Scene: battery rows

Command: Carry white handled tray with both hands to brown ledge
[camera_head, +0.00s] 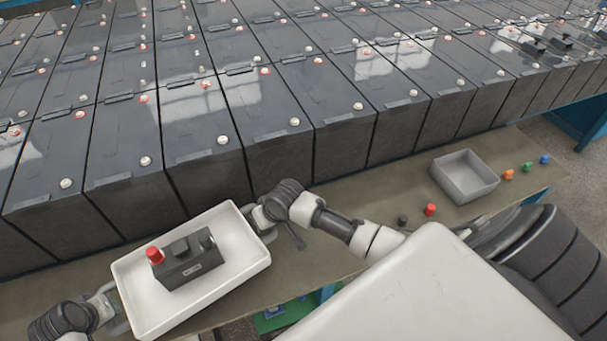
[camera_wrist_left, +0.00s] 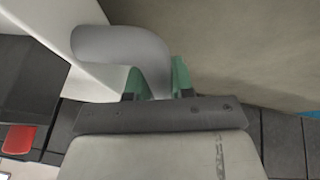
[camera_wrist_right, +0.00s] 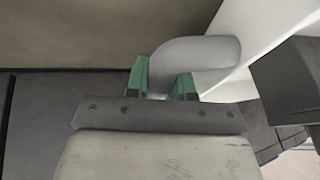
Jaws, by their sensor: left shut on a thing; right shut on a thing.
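The white handled tray (camera_head: 222,275) is in the lower left of the head view, tilted in the picture, over the brown ledge (camera_head: 350,200). I cannot tell whether it touches the ledge. A dark grey block with a red knob (camera_head: 188,264) sits inside it. My left gripper (camera_head: 112,300) is shut on the tray's left handle, a grey bar that shows in the left wrist view (camera_wrist_left: 125,50). My right gripper (camera_head: 258,216) is shut on the other handle, which shows in the right wrist view (camera_wrist_right: 195,52).
Rows of black batteries (camera_head: 270,130) stand behind the ledge. An empty grey bin (camera_head: 465,177) stands on the ledge at right. Near it are a red piece (camera_head: 430,209), a dark piece (camera_head: 402,220), and orange (camera_head: 508,174), green (camera_head: 527,167) and blue (camera_head: 544,159) pieces.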

